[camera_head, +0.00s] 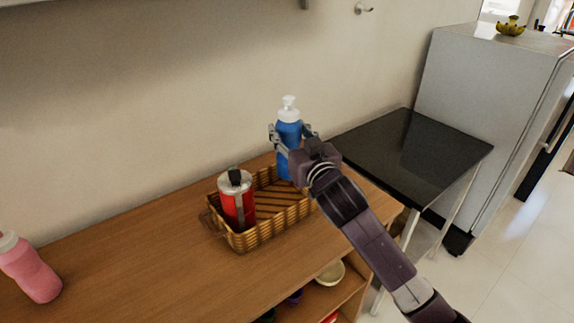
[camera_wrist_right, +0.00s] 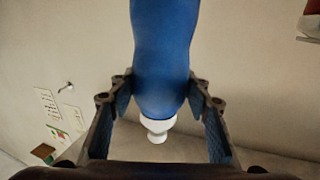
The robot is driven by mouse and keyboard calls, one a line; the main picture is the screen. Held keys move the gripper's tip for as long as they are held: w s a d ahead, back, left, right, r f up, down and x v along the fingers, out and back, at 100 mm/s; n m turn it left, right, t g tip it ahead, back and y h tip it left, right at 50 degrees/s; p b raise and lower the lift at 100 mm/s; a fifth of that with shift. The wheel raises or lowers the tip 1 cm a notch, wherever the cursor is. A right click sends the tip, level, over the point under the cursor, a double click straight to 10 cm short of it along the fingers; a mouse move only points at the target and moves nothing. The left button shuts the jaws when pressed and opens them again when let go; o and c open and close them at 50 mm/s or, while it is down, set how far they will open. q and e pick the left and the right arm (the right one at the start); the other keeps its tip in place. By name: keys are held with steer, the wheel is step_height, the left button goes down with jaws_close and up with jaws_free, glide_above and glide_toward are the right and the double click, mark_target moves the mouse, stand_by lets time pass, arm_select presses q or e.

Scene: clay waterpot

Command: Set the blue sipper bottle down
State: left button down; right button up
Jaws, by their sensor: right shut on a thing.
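The blue sipper bottle (camera_head: 289,165) with a white cap is upright at the far right end of the wicker basket (camera_head: 262,234). Its lower end overlaps the basket's back right corner; I cannot tell whether its base touches the basket floor. My right gripper (camera_head: 290,136) is shut on the bottle's body, with a finger on each side. The right wrist view shows the blue bottle (camera_wrist_right: 163,50) between the fingers of the right gripper (camera_wrist_right: 161,92), its white cap toward the picture's bottom. My left gripper is not in view.
A red canister (camera_head: 229,203) with a dark top stands in the basket's left part. A pink bottle (camera_head: 32,270) stands at the wooden counter's left. A black-topped table (camera_head: 415,150) and a fridge (camera_head: 480,90) are at the right. The counter (camera_head: 130,265) between pink bottle and basket is clear.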

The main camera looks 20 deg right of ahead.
step_height(320, 180, down, 9)
steer(key=shift+r, duration=0.15)
stand_by(0.4)
steer(key=shift+b, duration=0.35)
steer(key=o, duration=1.4)
steer(key=shift+f, duration=0.2)
steer(key=shift+o, duration=0.2)
